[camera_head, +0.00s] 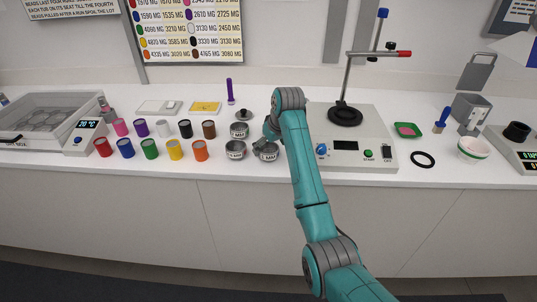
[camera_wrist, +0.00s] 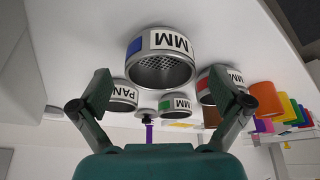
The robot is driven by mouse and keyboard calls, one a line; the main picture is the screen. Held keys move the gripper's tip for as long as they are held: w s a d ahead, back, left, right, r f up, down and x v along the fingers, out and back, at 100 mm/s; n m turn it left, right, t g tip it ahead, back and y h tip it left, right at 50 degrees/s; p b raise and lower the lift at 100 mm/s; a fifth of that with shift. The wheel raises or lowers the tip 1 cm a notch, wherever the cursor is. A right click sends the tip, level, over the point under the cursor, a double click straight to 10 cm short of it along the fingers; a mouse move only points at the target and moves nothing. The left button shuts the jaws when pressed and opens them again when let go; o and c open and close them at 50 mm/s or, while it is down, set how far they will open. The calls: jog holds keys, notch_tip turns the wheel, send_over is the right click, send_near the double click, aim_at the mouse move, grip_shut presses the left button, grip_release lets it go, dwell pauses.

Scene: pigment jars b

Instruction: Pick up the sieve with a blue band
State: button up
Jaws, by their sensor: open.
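The sieve with a blue band (camera_wrist: 162,66) is a round metal cup with a mesh, a white label and a blue patch. It is nearest in the wrist view, where things look upside down, and sits ahead of and between my fingers. My gripper (camera_wrist: 161,110) is open and empty, apart from the sieve. In the head view my gripper (camera_head: 265,138) is low over the bench, close to the front right cup (camera_head: 269,154), which appears to be this sieve. Its band colour is too small to tell there.
A red-marked sieve (camera_wrist: 207,87), a green-marked sieve (camera_wrist: 176,106) and a cup labelled PAN (camera_wrist: 122,95) stand close by. Coloured jars (camera_head: 150,149) stand to the left. A stirrer base (camera_head: 370,130) stands to the right. The bench's front edge is close.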

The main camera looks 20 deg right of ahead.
jog(key=shift+x, duration=1)
jog(key=c, duration=1.2)
jog(key=shift+r, duration=0.15)
